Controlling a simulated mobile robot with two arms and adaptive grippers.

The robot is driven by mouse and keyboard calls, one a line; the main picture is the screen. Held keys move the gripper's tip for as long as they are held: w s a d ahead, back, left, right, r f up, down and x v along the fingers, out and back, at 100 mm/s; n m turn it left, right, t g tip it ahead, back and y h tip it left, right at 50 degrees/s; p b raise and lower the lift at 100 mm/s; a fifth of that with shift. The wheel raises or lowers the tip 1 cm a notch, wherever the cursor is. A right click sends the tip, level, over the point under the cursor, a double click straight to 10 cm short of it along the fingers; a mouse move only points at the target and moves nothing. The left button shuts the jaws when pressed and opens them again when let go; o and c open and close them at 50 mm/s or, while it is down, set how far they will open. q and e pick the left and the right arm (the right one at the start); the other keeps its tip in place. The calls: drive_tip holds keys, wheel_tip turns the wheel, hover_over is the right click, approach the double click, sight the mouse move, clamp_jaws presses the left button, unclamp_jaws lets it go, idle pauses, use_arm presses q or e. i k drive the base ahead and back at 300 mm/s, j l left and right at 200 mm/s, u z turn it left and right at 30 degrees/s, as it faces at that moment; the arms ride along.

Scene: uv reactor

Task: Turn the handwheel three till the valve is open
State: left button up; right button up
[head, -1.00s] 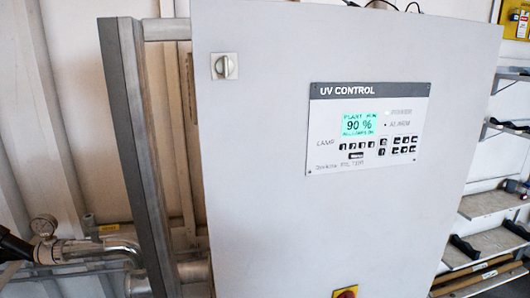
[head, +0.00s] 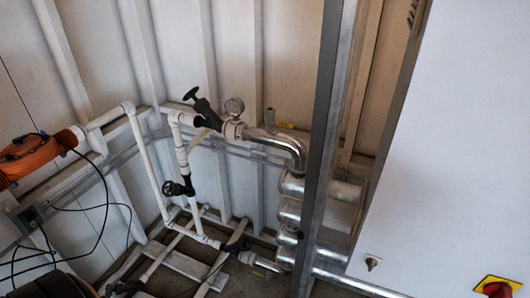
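Several black handwheel valves sit on white pipework in the head view. One handwheel (head: 192,94) is at the top, tilted, on a black valve beside a round gauge. A second handwheel (head: 175,188) is on the vertical pipe lower down. A dark valve part (head: 238,246) is near the floor. I see no number on any of them, so I cannot tell which is handwheel three, nor whether any valve is open. Neither of my grippers is in view.
A large white cabinet (head: 450,150) with a red switch (head: 497,289) fills the right. An orange unit (head: 30,155) and loose black cables (head: 105,205) are at the left.

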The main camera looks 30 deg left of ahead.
sight(245, 244)
drive_tip(key=u, duration=1.2)
